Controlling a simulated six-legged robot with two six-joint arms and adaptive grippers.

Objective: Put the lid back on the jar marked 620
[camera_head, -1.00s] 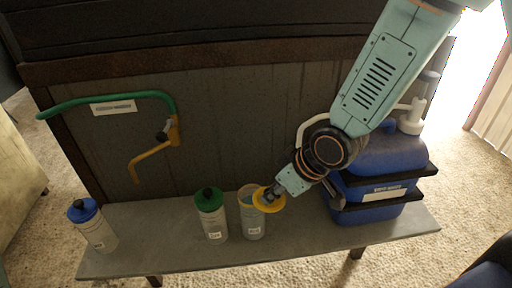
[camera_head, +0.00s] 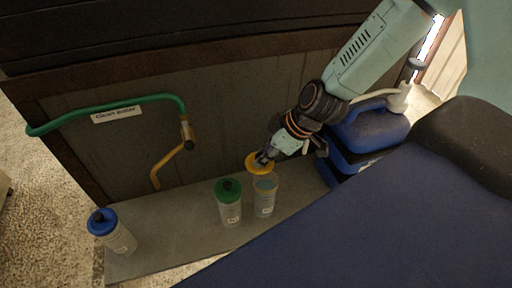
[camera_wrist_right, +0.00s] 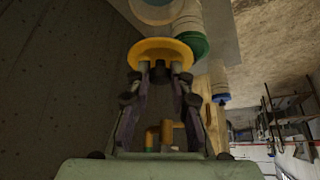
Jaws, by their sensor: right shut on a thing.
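The open jar (camera_head: 264,204) is clear and stands upright on the grey shelf, with a small label too blurred to read. My right gripper (camera_head: 264,160) is shut on the yellow lid (camera_head: 257,167), by its dark knob. The lid is apart from the jar's mouth, just above and left of it in the head view. In the right wrist view the yellow lid (camera_wrist_right: 150,51) sits at the tips of the gripper (camera_wrist_right: 161,72), and the open jar (camera_wrist_right: 150,14) shows beyond it. My left gripper is not in view.
A green-lidded jar (camera_head: 229,205) stands close left of the open jar. A blue-lidded jar (camera_head: 113,235) stands at the shelf's left end. A blue container (camera_head: 370,133) is at the right. A green pipe (camera_head: 110,103) runs along the wall. The shelf (camera_head: 170,220) is clear between the blue-lidded and green-lidded jars.

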